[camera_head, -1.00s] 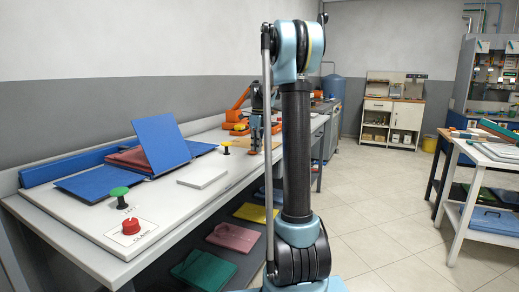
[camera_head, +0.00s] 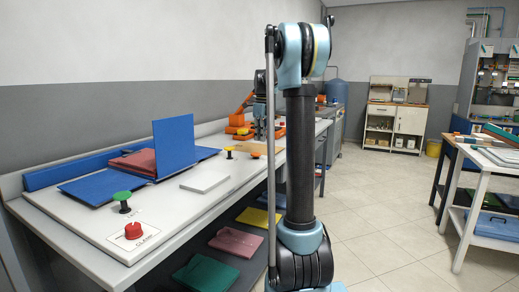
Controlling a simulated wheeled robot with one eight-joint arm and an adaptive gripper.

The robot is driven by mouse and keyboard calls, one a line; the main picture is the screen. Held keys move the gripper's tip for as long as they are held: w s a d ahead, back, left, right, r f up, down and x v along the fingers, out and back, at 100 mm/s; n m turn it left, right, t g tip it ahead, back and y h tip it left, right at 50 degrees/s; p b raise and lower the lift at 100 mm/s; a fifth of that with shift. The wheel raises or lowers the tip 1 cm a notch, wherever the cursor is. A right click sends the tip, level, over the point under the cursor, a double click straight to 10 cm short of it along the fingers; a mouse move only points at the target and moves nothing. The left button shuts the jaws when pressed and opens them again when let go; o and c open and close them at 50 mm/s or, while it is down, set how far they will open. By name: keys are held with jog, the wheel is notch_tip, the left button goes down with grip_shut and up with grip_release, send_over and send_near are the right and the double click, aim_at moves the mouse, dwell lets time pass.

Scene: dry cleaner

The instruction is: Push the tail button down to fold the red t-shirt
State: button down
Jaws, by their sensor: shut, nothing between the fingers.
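The red t-shirt (camera_head: 137,160) lies on the blue folding board (camera_head: 98,187), partly hidden behind an upright blue flap (camera_head: 174,143). Another blue panel lies flat to the flap's right. On the white bench stand a green button (camera_head: 122,199), a red button (camera_head: 133,230) by a printed label, and a yellow button (camera_head: 229,151). I cannot read which one is the tail button. My gripper (camera_head: 259,138) is shut and empty, small in the picture, above the bench right of the yellow button. My own arm partly hides that area.
A pale flat slab (camera_head: 204,181) lies on the bench front. An orange machine (camera_head: 240,122) stands behind my gripper. Folded green, pink and yellow garments lie on the shelf below. A white table (camera_head: 492,160) stands at right; the floor between is clear.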

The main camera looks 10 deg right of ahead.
notch_tip(320, 180, up, 6)
jog(key=shift+d+r, duration=0.25)
dwell(0.4)
jog(key=s+f+n, duration=0.3)
jog(key=s+n, duration=0.1)
jog(key=s, duration=0.4)
jog(key=s+f+n+t, duration=0.1)
jog(key=s+f+n, duration=0.2)
jog(key=s+n, duration=0.35)
jog(key=s+f+n, duration=0.2)
jog(key=s+f, duration=0.1)
jog(key=s, duration=0.7)
jog(key=s+f+n+t, duration=0.1)
jog(key=s+f+n, duration=1.2)
jog(key=s+f, duration=0.5)
notch_tip(320, 180, down, 3)
jog(key=shift+s+a+r+h, duration=0.1)
jog(key=shift+s+a+h, duration=0.2)
jog(key=shift+s+a, duration=0.1)
